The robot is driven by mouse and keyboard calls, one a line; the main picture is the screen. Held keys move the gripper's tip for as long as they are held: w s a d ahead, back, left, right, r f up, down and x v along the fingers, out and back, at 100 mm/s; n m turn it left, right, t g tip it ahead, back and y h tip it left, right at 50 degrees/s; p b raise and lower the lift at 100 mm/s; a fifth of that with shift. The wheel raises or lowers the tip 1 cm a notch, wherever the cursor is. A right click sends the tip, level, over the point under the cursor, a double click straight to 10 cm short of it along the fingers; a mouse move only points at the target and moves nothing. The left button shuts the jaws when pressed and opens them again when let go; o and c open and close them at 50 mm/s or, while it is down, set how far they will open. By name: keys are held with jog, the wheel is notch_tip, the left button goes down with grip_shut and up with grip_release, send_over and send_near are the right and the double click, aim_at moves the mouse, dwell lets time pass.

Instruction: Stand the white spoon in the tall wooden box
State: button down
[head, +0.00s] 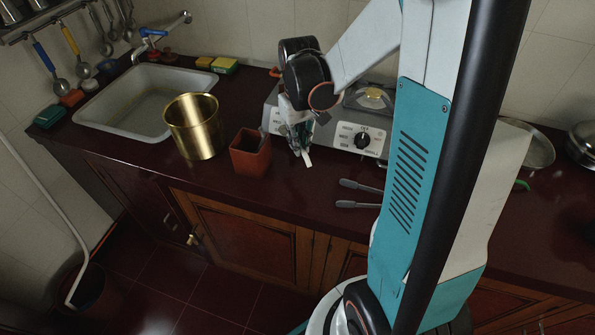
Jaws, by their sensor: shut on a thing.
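My gripper (300,144) is above the counter, just right of the reddish wooden box, and is shut on the white spoon (308,159). Only a short pale piece of the spoon shows below the fingers; the rest is hidden by the gripper or too small to make out. The wooden box (250,154) stands upright on the counter with its open top facing up. A dark thin thing shows at its right inner rim, too small to name. The spoon looks apart from the box.
A brass pot (195,128) stands left of the box, beside the sink (140,103). Two grey-handled utensils (360,186) lie to the right, near my arm. A grey stove with a knob (361,139) stands behind the gripper. The counter in front of the box is clear.

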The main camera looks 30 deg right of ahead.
aim_at(299, 177)
notch_tip(299, 177, down, 11)
jog(key=b, duration=0.3)
jog(key=shift+r, duration=0.2)
jog(key=shift+f, duration=0.2)
jog(key=c, duration=1.7)
grip_release()
jog(key=shift+r, duration=0.2)
notch_tip(299, 177, up, 12)
jog(key=p, duration=0.4)
jog(key=shift+a, duration=0.1)
